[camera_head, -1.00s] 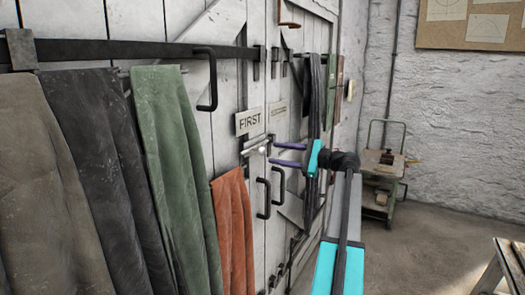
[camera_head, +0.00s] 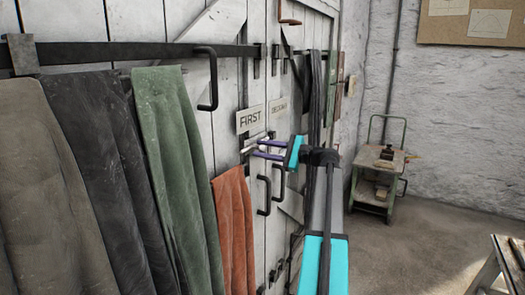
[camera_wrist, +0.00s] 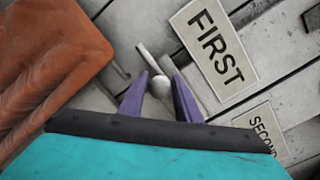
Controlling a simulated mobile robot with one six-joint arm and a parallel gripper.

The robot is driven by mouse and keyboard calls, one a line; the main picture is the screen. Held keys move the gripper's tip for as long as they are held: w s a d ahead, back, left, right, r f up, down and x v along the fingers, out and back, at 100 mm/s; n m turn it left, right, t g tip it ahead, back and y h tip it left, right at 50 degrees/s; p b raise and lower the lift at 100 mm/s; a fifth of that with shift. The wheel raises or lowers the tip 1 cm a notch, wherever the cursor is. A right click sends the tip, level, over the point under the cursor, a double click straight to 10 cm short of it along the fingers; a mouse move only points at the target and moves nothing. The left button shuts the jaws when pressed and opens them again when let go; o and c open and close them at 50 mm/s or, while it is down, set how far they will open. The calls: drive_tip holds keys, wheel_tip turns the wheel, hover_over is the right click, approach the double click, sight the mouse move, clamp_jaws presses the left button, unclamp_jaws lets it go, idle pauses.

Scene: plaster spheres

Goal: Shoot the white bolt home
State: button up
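The white bolt (camera_wrist: 147,54) is on the door beside the FIRST sign, and its round white knob (camera_wrist: 160,86) shows in the wrist view. In the head view the bolt (camera_head: 246,150) is small and partly hidden by my fingers. My gripper (camera_head: 256,149) is at the door, just below the FIRST sign (camera_head: 250,120). In the wrist view my gripper (camera_wrist: 162,76) is open, with one purple finger on each side of the knob. A gap shows between the knob and the fingers; I cannot tell if either touches it.
A SECOND sign (camera_wrist: 263,128) is beside the FIRST sign. Black door handles (camera_head: 264,192) are below the bolt. An orange cloth (camera_head: 234,225) hangs left of my gripper, with green (camera_head: 178,150) and dark cloths further left. A trolley (camera_head: 380,170) stands at the back right.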

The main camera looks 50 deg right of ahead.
clamp_jaws()
drive_tip(key=w+d, duration=0.1)
drive_tip(key=d, duration=0.5)
drive_tip(key=shift+w, duration=0.25)
drive_tip(key=shift+d, duration=0.15)
drive_tip(key=shift+o, duration=2.2)
unclamp_jaws()
drive_tip(key=shift+d, duration=0.1)
drive_tip(key=shift+s, duration=0.1)
